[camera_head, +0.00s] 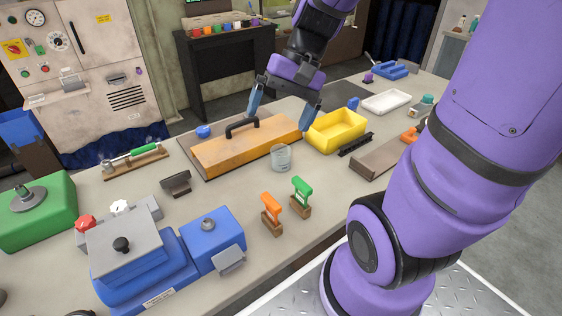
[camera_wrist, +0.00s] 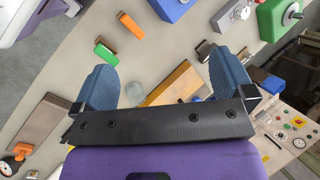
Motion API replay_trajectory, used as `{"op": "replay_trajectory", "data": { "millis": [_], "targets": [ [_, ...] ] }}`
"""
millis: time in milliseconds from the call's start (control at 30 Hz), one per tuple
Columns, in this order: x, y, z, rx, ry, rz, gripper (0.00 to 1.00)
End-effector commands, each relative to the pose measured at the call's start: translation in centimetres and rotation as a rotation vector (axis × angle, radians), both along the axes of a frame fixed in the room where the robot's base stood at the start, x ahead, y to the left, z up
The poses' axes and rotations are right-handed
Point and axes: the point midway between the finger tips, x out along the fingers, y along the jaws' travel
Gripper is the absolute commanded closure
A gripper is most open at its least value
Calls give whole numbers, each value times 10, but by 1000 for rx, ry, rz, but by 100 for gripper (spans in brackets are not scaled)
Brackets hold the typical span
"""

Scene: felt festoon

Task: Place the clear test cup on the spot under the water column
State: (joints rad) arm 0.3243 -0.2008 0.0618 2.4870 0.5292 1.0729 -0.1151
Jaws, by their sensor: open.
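The clear test cup (camera_head: 281,158) stands upright on the bench, just in front of the orange-brown wooden board with a black handle (camera_head: 247,144). My gripper (camera_head: 279,121) is open and empty, with its two blue fingers spread above the board, behind the cup in the head view. The open fingers also show in the wrist view (camera_wrist: 162,62). A faint pale shape between them there may be the cup, but I cannot be sure. I cannot make out the water column or the spot under it in either view.
A yellow tray (camera_head: 337,131) stands right of the cup. Green-handled (camera_head: 301,196) and orange-handled (camera_head: 271,213) pieces stand in front. A blue machine (camera_head: 150,262) fills the front left, and a green housing (camera_head: 38,208) the far left. Bare bench lies left of the cup.

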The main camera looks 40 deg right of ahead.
Motion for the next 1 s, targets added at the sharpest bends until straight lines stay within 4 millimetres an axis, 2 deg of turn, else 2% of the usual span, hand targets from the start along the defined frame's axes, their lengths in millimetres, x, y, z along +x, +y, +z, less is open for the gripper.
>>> {"op": "replay_trajectory", "data": {
  "millis": [467, 667, 1000],
  "targets": [
    [57, -29, -72, 484, 263, -382, 0],
    [79, -51, -104, 691, 326, -566, 0],
    [106, -103, -169, 1035, 373, -917, 0]
  ]
}}
